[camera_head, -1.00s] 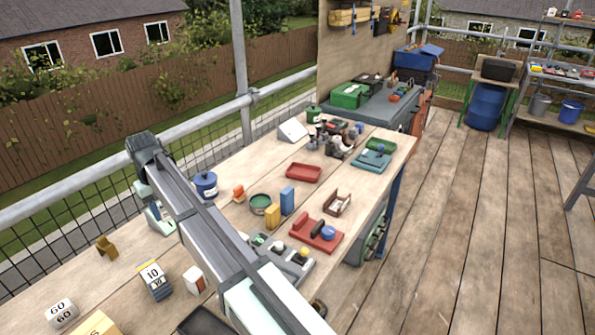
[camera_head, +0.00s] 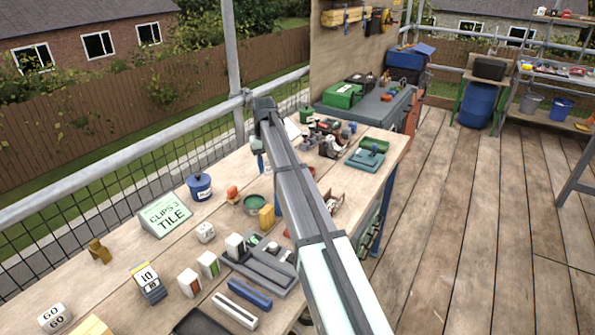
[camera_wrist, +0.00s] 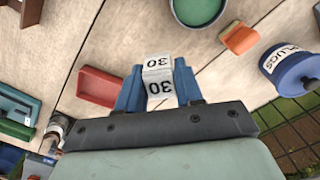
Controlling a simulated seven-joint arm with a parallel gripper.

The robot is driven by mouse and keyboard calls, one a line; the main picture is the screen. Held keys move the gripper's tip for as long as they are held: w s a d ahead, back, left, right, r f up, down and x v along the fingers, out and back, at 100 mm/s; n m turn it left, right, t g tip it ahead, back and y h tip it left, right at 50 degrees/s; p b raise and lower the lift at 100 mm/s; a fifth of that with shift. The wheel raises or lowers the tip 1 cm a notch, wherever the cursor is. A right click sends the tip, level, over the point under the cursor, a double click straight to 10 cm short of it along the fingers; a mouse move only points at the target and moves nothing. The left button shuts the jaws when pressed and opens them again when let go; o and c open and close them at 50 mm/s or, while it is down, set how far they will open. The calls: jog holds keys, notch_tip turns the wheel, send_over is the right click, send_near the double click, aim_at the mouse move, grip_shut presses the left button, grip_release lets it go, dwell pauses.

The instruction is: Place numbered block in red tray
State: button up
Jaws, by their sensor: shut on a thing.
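My gripper (camera_wrist: 159,82) shows in the wrist view, its two blue fingers shut on a white block marked 30 (camera_wrist: 158,65). The block sits between the fingertips with its printed faces toward the camera. The red tray (camera_wrist: 98,86) lies on the wooden bench just left of the gripper in the wrist view, and its visible inside is empty. The held block is not over the tray in that picture.
Near the gripper stand a green round tub (camera_wrist: 198,10), an orange piece (camera_wrist: 240,38) and a blue pot labelled PLUGS (camera_wrist: 292,68).

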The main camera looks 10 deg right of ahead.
jog(key=w+d+m, duration=0.1)
jog(key=w+d, duration=0.9)
jog(key=d, duration=0.3)
jog(key=shift+w+d+f, duration=0.1)
jog(key=shift+f, duration=2.2)
jog(key=shift+w+f, duration=0.1)
jog(key=shift+f, duration=2.15)
jog(key=shift+f, duration=0.15)
jog(key=o, duration=1)
notch_tip(320, 180, up, 12)
jog(key=shift+r, duration=0.15)
